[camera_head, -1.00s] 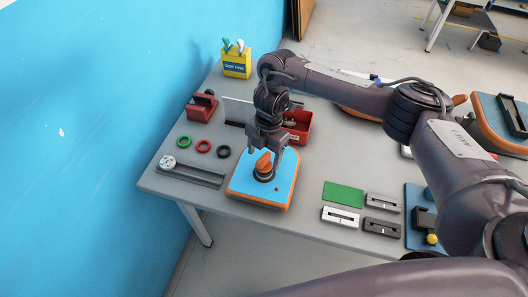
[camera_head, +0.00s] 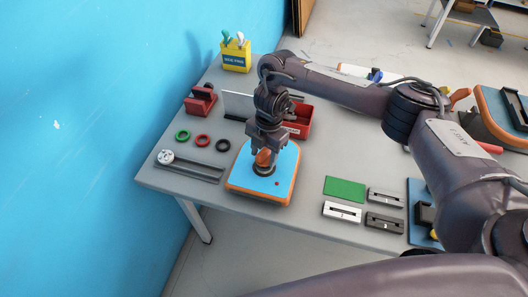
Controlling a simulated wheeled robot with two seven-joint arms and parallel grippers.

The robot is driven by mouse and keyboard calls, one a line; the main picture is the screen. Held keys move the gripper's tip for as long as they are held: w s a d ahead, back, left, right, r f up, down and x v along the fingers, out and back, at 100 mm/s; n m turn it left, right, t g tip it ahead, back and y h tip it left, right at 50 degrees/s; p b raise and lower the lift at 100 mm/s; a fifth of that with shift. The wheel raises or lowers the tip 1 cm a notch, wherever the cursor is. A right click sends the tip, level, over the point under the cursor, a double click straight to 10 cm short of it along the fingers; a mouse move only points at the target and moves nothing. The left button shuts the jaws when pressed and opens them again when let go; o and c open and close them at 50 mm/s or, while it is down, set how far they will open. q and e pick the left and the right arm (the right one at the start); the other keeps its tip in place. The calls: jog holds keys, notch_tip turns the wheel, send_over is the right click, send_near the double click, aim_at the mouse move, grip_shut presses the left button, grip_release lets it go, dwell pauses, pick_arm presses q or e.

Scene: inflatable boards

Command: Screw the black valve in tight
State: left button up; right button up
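The black valve (camera_head: 264,171) sits on a small blue board (camera_head: 244,178) with an orange rim, near the table's front left. An orange piece (camera_head: 263,157) stands on top of the valve. My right gripper (camera_head: 265,152) points down over the valve, with its fingers at the orange piece. The fingers partly overlap in this view, so I cannot tell whether they grip it. How deep the valve sits in the board is hidden. My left gripper is not in view.
Green, red and black rings (camera_head: 203,140) and a grey tool (camera_head: 190,166) lie left of the board. A red bin (camera_head: 298,120) stands behind my gripper. A green pad (camera_head: 345,189) and several slotted blocks (camera_head: 342,211) lie to the right. A blue wall (camera_head: 80,120) borders the left.

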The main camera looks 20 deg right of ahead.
aim_at(262, 151)
jog(key=c, duration=0.6)
jog(key=shift+r+m+p, duration=0.15)
jog(key=shift+m+p, duration=0.65)
jog(key=shift+p, duration=0.05)
jog(key=shift+c, duration=0.7)
jog(key=shift+r+p, duration=2.1)
jog(key=shift+r, duration=0.3)
jog(key=shift+w, duration=0.1)
